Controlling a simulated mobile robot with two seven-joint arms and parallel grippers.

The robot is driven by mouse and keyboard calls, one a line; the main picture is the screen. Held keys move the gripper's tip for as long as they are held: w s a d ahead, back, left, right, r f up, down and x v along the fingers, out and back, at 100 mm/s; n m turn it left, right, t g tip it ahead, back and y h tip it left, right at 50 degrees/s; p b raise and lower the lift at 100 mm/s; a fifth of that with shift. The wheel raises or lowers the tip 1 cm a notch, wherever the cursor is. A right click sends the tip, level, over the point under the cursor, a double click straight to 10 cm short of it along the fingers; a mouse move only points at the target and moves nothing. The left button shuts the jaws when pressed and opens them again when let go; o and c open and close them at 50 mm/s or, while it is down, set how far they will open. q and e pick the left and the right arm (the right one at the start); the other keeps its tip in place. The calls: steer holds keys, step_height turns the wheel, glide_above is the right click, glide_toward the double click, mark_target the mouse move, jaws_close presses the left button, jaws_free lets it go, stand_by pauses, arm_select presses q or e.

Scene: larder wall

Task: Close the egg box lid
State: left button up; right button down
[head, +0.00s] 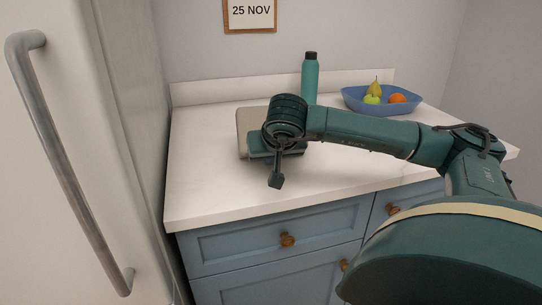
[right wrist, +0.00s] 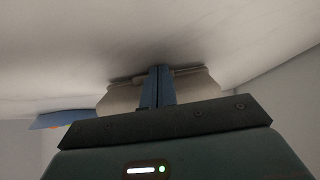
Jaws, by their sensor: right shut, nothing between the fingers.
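The beige egg box (head: 248,120) is on the white counter, partly hidden behind my right wrist in the head view. It also shows as a pale shape in the right wrist view (right wrist: 118,98), behind the fingers. I cannot tell how far its lid stands open. My right gripper (head: 277,181) is shut and empty, with its fingers at the near side of the box in the head view. In the right wrist view, the closed fingers (right wrist: 158,86) overlap the box. Whether they touch it is unclear. My left gripper is not in view.
A green bottle (head: 310,78) stands behind my right arm. A blue fruit bowl (head: 352,101) with a pear, an apple and an orange is at the back right. A tall white door with a grey handle (head: 62,160) is at the left. The counter's left front is clear.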

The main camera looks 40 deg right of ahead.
steer(key=shift+w, duration=0.1)
steer(key=shift+w+d+f, duration=0.2)
steer(key=shift+w+d, duration=0.15)
steer(key=shift+w, duration=0.15)
stand_by(0.3)
